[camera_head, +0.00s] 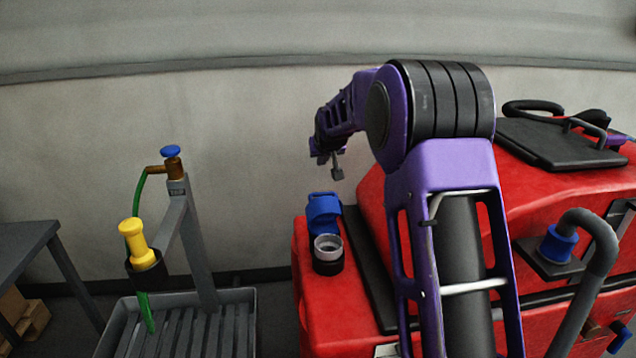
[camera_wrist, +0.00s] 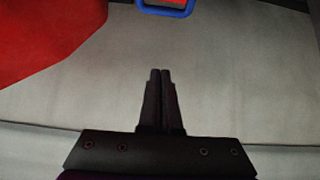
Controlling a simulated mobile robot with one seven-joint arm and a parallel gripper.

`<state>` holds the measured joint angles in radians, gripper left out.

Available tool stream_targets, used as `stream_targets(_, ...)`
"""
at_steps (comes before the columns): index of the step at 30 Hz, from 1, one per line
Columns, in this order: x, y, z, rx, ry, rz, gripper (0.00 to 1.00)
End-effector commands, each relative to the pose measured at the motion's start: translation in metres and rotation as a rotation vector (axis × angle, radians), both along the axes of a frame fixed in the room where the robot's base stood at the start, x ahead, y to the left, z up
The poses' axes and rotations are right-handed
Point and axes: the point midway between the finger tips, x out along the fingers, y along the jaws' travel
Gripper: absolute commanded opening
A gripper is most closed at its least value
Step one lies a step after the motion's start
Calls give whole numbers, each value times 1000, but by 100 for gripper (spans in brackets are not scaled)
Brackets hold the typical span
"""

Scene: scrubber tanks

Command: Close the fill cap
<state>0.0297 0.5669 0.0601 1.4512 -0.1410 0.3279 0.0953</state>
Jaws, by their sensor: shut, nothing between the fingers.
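The blue fill cap (camera_head: 323,213) stands tipped up, open, behind the round fill opening (camera_head: 328,249), which has a pale rim and a black collar. Both sit on the left end of the red scrubber tank (camera_head: 312,325). My gripper (camera_head: 337,172) hangs in the air above and a little to the right of the cap, apart from it. In the wrist view its fingers (camera_wrist: 160,78) are pressed together with nothing between them. A blue loop (camera_wrist: 166,8), probably part of the cap, is cut off by the top edge there.
A black lid with a hose (camera_head: 560,142) lies on the tank at right, and a grey hose with a blue collar (camera_head: 590,250) is at its front. At left stand a tap post (camera_head: 195,240), a yellow-handled tool (camera_head: 137,240) and a grey grate (camera_head: 180,330). Clear wall is behind the cap.

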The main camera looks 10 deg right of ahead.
Motion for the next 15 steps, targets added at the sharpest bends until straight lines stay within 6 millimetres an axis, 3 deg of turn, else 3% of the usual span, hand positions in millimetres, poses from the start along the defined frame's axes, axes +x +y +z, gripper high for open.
stream_targets(3,-6,-6,-20,22,48,3,0)
stream_targets(7,-3,-6,-30,27,61,6,0)
stream_targets(15,26,-5,-61,25,59,7,0)
